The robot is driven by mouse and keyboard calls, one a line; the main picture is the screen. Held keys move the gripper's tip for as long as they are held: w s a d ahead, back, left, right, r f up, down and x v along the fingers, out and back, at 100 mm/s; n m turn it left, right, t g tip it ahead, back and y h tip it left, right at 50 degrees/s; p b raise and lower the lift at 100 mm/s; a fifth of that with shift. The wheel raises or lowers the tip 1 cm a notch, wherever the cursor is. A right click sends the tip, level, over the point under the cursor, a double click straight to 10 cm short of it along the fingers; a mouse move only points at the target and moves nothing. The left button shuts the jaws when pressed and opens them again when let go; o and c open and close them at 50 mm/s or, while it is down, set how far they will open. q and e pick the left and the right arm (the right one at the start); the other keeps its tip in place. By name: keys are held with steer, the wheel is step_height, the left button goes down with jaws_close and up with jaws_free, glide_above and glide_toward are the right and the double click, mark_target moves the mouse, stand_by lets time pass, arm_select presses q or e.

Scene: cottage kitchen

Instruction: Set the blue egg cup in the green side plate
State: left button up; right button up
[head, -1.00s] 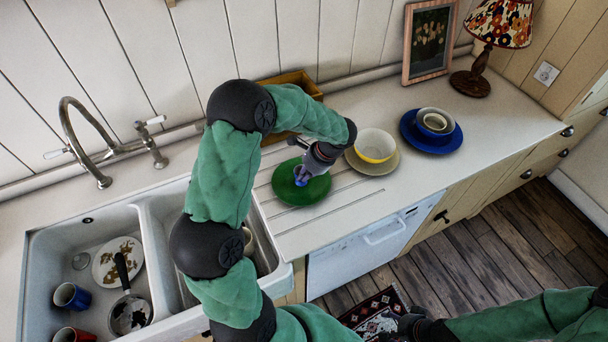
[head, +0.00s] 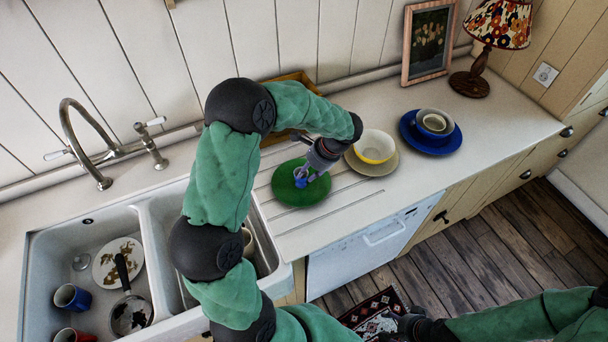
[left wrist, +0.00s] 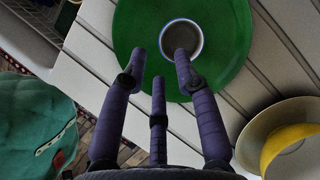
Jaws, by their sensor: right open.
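The blue egg cup (head: 300,182) stands on the green side plate (head: 290,196), which lies on the ribbed drainer to the right of the sink. In the left wrist view the egg cup (left wrist: 181,40) shows its round rim from above, with the plate (left wrist: 236,58) around it. My left gripper (head: 306,173) is close over the egg cup. Its fingers (left wrist: 159,66) are spread with nothing between them, and one fingertip overlaps the cup's rim in the picture. My right gripper (head: 398,332) is open at the bottom edge, far from the plate, and partly out of view.
A cream plate (head: 384,167) with a yellow bowl (head: 374,146) stands just right of the green plate. Further right are a blue plate (head: 449,143) with bowls and a lamp (head: 478,78). A wooden box (head: 292,84) is behind my left arm. The sink (head: 60,240) holds dishes.

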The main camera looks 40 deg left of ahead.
arm_select(q)
steer(key=p+v, duration=0.1)
steer(key=v, duration=0.8)
steer(key=shift+r, duration=0.15)
steer(key=shift+d, duration=0.15)
